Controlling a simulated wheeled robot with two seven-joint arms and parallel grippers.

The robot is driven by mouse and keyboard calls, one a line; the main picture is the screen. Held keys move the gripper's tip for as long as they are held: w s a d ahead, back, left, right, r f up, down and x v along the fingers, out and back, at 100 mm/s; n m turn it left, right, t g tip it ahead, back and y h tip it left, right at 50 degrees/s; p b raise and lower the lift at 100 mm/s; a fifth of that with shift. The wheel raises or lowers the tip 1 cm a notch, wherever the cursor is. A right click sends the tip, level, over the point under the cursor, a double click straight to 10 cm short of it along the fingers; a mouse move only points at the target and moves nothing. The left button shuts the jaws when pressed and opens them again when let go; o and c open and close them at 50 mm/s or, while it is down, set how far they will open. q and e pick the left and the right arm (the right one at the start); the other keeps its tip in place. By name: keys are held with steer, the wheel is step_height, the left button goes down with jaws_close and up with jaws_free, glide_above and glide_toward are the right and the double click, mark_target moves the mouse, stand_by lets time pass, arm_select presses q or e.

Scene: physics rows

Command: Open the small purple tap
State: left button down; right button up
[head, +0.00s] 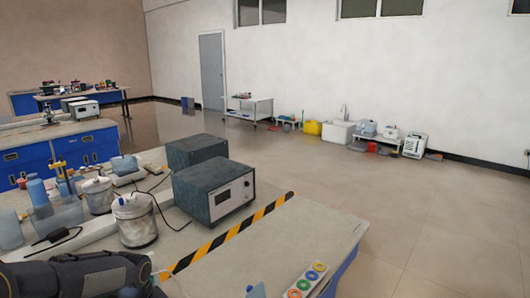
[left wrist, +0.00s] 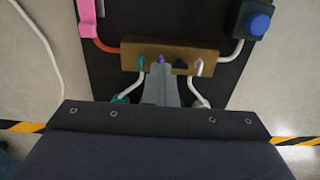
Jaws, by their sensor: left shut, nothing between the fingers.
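The small purple tap (left wrist: 161,60) stands on the front of a brass-coloured block (left wrist: 128,55) in the left wrist view. My left gripper (left wrist: 160,70) is shut with nothing between its fingers. Its fingertips are right at the purple tap and cover its lower part; I cannot tell whether they touch it. A green part (left wrist: 140,63) and a dark part (left wrist: 181,66) sit on the block on either side of the tap. In the head view the taps do not show, and my right gripper is not in view.
Pale and red tubes run from the block. A pink object (left wrist: 87,18) is at upper left and a blue button on a dark box (left wrist: 257,23) at upper right. In the head view, grey instrument boxes (head: 213,190) and a white-lidded jar (head: 134,220) stand on the bench.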

arm_select(q)
steer(key=shift+f+n+b, duration=0.1)
steer(key=shift+n+b, duration=0.3)
steer(key=shift+n, duration=1.5)
steer(key=n, duration=0.3)
steer(key=shift+n, duration=1.2)
steer(key=n+p, duration=0.1)
steer(key=n, duration=0.2)
steer(key=shift+r, duration=0.2)
steer(key=shift+f+n, duration=0.1)
steer(key=shift+n, duration=0.7)
